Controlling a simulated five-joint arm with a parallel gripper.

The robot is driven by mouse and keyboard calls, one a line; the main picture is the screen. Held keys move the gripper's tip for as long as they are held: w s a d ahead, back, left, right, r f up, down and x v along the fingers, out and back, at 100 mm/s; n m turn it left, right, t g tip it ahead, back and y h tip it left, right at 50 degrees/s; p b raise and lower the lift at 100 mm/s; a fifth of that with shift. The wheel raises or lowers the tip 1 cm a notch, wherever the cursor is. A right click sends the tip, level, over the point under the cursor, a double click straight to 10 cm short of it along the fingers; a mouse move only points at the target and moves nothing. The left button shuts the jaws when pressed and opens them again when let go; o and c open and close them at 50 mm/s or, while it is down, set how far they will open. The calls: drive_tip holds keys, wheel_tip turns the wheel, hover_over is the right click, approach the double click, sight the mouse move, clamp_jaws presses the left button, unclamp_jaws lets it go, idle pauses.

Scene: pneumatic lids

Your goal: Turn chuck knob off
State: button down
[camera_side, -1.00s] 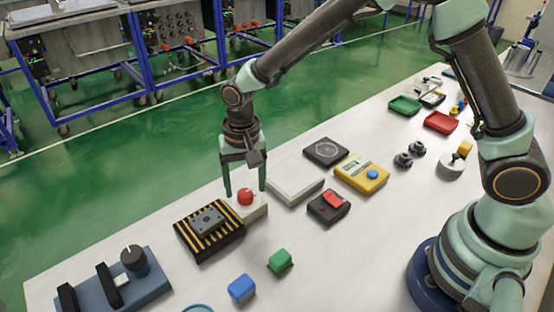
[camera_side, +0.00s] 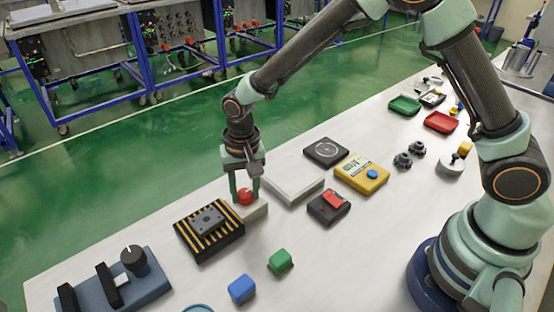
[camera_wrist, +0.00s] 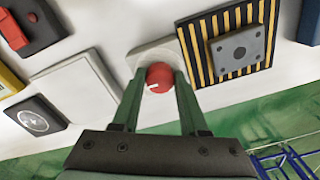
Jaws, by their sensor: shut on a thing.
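The red chuck knob (camera_side: 245,196) sits on a small pale block (camera_side: 258,212) beside the black-and-yellow striped plate (camera_side: 232,247). In the wrist view the knob (camera_wrist: 159,76) shows a short white mark pointing roughly sideways across its face. My gripper (camera_side: 245,199) points down, with one finger on each side of the knob, and is shut on it. In the wrist view the gripper's fingers (camera_wrist: 160,84) come in against the knob's left and right sides and hide part of these sides.
A grey block (camera_side: 207,219) lies on the striped plate. A blue fixture with a black knob (camera_side: 134,259) is at the left. Blue (camera_side: 241,288) and green (camera_side: 280,261) blocks lie in front.

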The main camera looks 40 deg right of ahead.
drive_tip(key=shift+n, duration=0.4)
drive_tip(key=n, duration=0.3)
drive_tip(key=shift+d+n, duration=0.1)
drive_tip(key=shift+n, duration=0.3)
drive_tip(key=n, duration=0.4)
drive_tip(key=shift+d+n, duration=0.1)
drive_tip(key=shift+n, duration=0.2)
drive_tip(key=n, duration=0.4)
drive_tip(key=shift+d+g, duration=0.1)
drive_tip(key=shift+g, duration=0.2)
drive_tip(key=shift+n, duration=2.2)
drive_tip(key=shift+w, duration=0.1)
drive_tip(key=shift+c, duration=2.2)
unclamp_jaws()
